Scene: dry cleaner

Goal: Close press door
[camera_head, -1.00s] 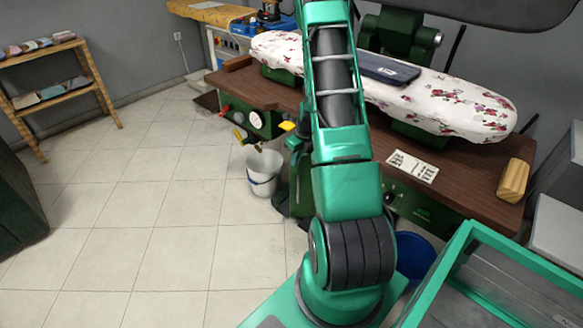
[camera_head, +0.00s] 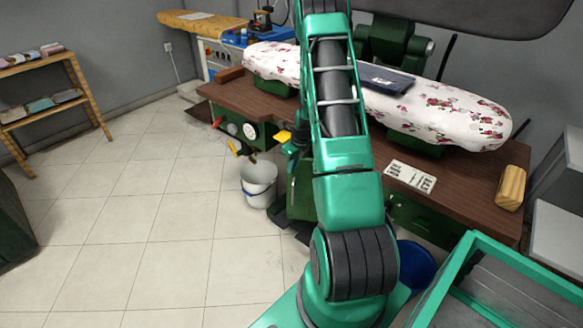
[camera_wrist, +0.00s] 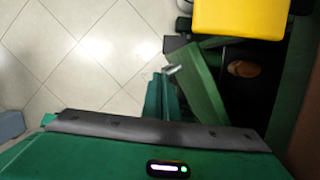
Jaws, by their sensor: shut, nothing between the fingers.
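The press has a long floral padded board (camera_head: 440,112) on a brown wooden table (camera_head: 415,195), with a dark upper plate (camera_head: 490,12) raised above it. In the wrist view, a green panel (camera_wrist: 197,88) that looks like the press door stands ajar at an angle, beside a dark opening with a brown round thing (camera_wrist: 243,68) in it. My gripper (camera_wrist: 168,78) is shut and empty, its fingertips close to the left side of this panel; I cannot tell whether they touch. In the head view my own arm hides the gripper and most of the door area.
A white bucket (camera_head: 259,184) stands on the floor left of the press. A blue bin (camera_head: 416,265) is partly behind my arm. A yellow part (camera_wrist: 240,18) juts out above the door. A shelf (camera_head: 50,95) stands at far left; the tiled floor between is clear.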

